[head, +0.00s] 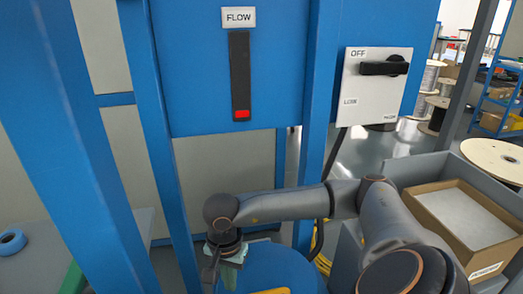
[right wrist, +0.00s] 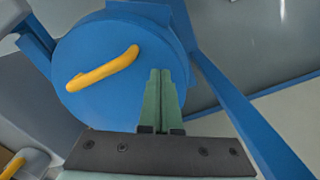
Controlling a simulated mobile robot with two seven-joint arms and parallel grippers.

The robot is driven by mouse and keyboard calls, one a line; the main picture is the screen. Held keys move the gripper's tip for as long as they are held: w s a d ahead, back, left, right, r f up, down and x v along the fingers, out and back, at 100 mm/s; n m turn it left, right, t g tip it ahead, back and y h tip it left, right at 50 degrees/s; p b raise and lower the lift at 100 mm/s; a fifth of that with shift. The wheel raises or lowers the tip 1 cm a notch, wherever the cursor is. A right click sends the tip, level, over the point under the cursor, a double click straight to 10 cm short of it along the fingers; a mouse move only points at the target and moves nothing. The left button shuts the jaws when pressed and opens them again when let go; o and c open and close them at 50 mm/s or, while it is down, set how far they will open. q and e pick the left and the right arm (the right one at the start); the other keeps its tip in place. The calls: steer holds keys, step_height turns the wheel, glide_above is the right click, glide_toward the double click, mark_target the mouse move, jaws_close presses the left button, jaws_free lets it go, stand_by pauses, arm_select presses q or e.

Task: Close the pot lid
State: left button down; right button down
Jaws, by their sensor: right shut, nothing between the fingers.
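The pot lid is a round blue disc with a bent yellow handle. In the right wrist view the lid (right wrist: 100,55) fills the upper left, with its handle (right wrist: 102,68) left of my fingers. In the head view the blue lid (head: 280,268) shows at the bottom centre, with a bit of yellow handle at the lower edge. My right gripper (head: 230,278) is at the lid's left side in the head view. Its green fingers (right wrist: 161,72) are together and empty, overlapping the lid's edge in the wrist view. I cannot tell whether they touch it. My left gripper is not in view.
Blue frame posts (head: 150,130) stand close around the lid. Above are a FLOW indicator (head: 240,75) with a red light and a switch panel (head: 370,85) with a black knob. A cardboard box (head: 440,195) sits in a grey bin at right.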

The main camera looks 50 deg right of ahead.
steer(key=shift+r+p, duration=2)
steer(key=shift+r, duration=1)
